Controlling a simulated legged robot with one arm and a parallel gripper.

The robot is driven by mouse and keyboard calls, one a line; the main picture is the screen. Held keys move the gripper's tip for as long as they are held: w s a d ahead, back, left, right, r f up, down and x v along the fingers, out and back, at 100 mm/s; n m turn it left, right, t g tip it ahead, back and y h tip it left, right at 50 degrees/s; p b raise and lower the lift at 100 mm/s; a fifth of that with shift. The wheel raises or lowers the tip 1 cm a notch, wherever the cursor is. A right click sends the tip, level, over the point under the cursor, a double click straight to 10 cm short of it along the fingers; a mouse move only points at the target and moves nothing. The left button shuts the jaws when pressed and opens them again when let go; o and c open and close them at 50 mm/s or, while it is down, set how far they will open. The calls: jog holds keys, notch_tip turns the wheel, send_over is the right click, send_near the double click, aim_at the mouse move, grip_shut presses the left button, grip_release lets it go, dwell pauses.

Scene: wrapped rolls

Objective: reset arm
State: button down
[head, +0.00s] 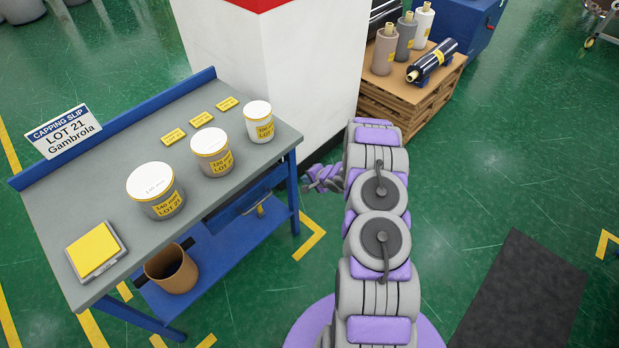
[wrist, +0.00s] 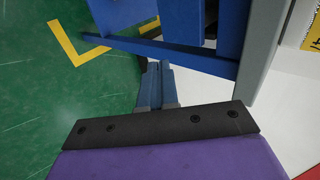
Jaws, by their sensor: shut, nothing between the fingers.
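My arm rises from my base in the head view, its purple and grey links stacked upward and bent over at the top. My gripper (head: 322,178) sticks out to the left of the arm, just off the right end of the grey workbench (head: 95,165). In the wrist view the two fingers of my gripper (wrist: 159,68) lie side by side, shut with nothing between them. Blue bench legs and bars show close beyond the fingers.
Three lidded cans, the largest (head: 156,190) at left, stand on the bench with a scale (head: 96,250) and a sign (head: 63,131). A white pillar (head: 310,75) stands behind. A pallet (head: 425,100) holds wrapped rolls. Green floor at right is open around a dark mat (head: 520,295).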

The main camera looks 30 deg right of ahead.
jog(key=s+d+r+n+g+h, duration=0.1)
jog(key=s+r+n+g+h, duration=0.15)
jog(key=r, duration=0.85)
jog(key=s+r+n+g+h, duration=0.1)
jog(key=r+n+h, duration=0.15)
jog(key=r, duration=0.75)
jog(key=s+a+r+n+g+h, duration=0.1)
jog(key=s+a+r, duration=0.2)
jog(key=s+r, duration=0.3)
jog(key=s+a+r+n+g, duration=0.1)
jog(key=s+a+r+g, duration=0.15)
jog(key=s+r, duration=0.35)
jog(key=s+a+r+n+g+y, duration=0.1)
jog(key=s+a, duration=0.4)
jog(key=s, duration=0.5)
jog(key=s+a+r+n+g+y, duration=0.1)
jog(key=s+a+r+n, duration=0.3)
jog(key=s, duration=0.6)
jog(key=s+a+r+n+g+y, duration=0.1)
jog(key=s+a+r+n, duration=0.1)
jog(key=s+a, duration=0.5)
jog(key=s+r, duration=0.1)
jog(key=s, duration=0.2)
jog(key=shift+a+g, duration=0.3)
jog(key=shift+g, duration=0.1)
jog(key=shift+s, duration=0.1)
